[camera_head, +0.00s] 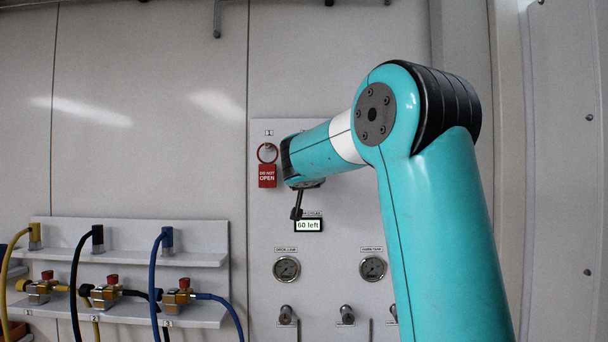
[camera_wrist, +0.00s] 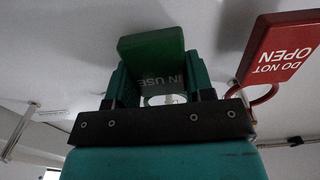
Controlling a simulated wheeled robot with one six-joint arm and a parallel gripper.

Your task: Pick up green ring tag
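The green tag (camera_wrist: 151,56), marked IN USE, is in the wrist view, upside down there. It sits between the two fingers of my gripper (camera_wrist: 164,80), which stand apart on either side of it. Part of its pale ring (camera_wrist: 150,101) shows low between the fingers. Whether the fingers press on the tag cannot be seen. In the head view my gripper (camera_head: 287,160) is at the panel, just right of a red tag, and the green tag is hidden there.
The red DO NOT OPEN tag (camera_head: 267,176) hangs close left of my gripper; it is at the right in the wrist view (camera_wrist: 283,46). A counter display (camera_head: 308,225) reading 60 left and two gauges (camera_head: 287,268) are below. Hoses and valves (camera_head: 104,293) stand on shelves at the lower left.

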